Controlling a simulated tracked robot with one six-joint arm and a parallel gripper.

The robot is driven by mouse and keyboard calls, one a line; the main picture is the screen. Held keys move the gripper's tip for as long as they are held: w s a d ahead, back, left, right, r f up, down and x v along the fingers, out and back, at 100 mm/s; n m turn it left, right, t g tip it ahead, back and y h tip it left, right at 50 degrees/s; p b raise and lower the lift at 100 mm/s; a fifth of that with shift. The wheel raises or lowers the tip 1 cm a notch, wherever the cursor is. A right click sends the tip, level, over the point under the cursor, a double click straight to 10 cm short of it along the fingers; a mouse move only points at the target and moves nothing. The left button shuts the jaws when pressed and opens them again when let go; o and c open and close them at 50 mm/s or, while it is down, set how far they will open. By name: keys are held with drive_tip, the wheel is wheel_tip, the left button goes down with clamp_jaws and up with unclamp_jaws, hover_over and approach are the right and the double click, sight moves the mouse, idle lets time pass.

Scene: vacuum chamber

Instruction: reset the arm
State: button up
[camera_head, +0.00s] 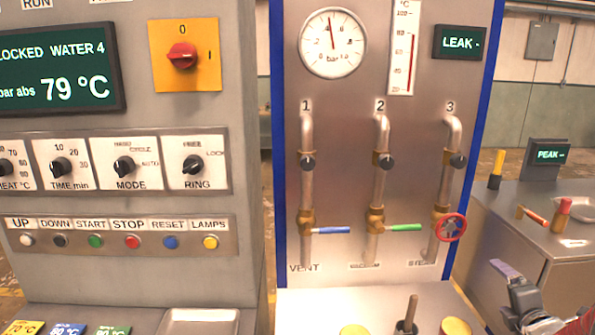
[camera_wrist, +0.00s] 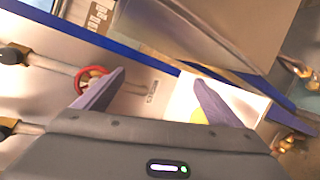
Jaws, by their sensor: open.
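My gripper (camera_head: 512,276) shows at the lower right of the head view, in front of the right-hand metal cabinet. In the wrist view my gripper (camera_wrist: 150,85) has its two purple-grey fingers spread apart with nothing between them. Behind the fingers are the valve panel, with a red handwheel (camera_wrist: 90,82), and a pale ledge with a yellow disc partly hidden by the right finger. The red handwheel (camera_head: 450,228) also shows on pipe 3 in the head view, left of and above my gripper, apart from it. Most of my arm is cut off by the frame.
The blue-edged valve panel (camera_head: 345,95) carries a blue lever (camera_head: 332,230) and a green lever (camera_head: 405,227). A control console (camera_head: 190,265) stands at left.

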drive_tip(key=s+d+f+m+g+h, duration=0.1)
drive_tip(key=s+f+m+g+h, duration=0.1)
drive_tip(key=s+f+m+g, duration=0.45)
drive_tip(key=s+a+r+m+g+y, duration=0.15)
drive_tip(key=s+a+m, duration=0.25)
drive_tip(key=a+m, duration=0.5)
drive_tip(key=s+a+r+y, duration=0.1)
drive_tip(key=s+a+r, duration=0.1)
drive_tip(key=a, duration=0.8)
drive_tip(key=s+a+r+m+y, duration=0.1)
drive_tip(key=s+a+r+y, duration=0.1)
drive_tip(key=a, duration=0.8)
drive_tip(key=s+a+r+m+y, duration=0.1)
drive_tip(key=s+a+r, duration=0.3)
drive_tip(key=a, duration=0.6)
drive_tip(key=shift+a+y, duration=0.3)
drive_tip(key=shift+y, duration=0.45)
